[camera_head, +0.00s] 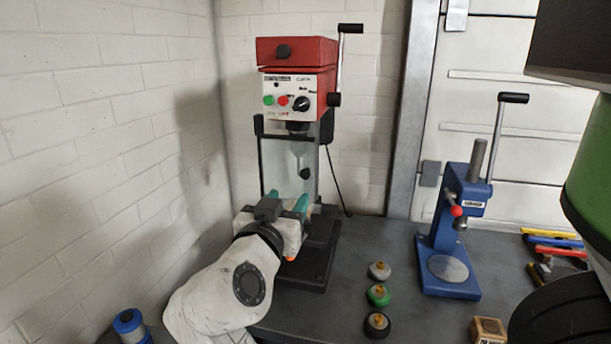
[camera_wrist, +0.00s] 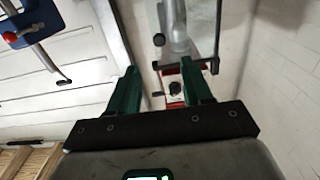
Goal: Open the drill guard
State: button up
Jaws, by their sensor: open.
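The red drill press (camera_head: 297,85) stands against the back wall, its front panel carrying a green and a red button and a dial. Its clear drill guard (camera_head: 279,163) has a dark frame and hangs down in front of the drill, with a small dark knob (camera_head: 305,173) showing at its right side. My gripper (camera_head: 287,198) is at the guard's lower part, fingers open. In the wrist view my green fingers (camera_wrist: 159,68) are apart with nothing held between them. The guard's dark frame (camera_wrist: 216,40) shows beyond them. I cannot tell whether the fingers touch the guard.
A blue press (camera_head: 452,235) with a long lever stands to the right on the dark bench (camera_head: 335,305). Several small round pieces (camera_head: 378,295) lie between. A wooden block (camera_head: 488,330) and coloured tools (camera_head: 553,245) are further right. A brick wall (camera_head: 110,110) bounds the left.

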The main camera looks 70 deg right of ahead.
aim_at(304, 175)
jog(key=d+p, duration=0.1)
jog(key=d, duration=0.2)
jog(key=d+p, duration=0.1)
jog(key=d, duration=0.6)
jog(key=shift+w+d+p, duration=0.3)
jog(key=shift+w+p, duration=0.1)
grip_shut()
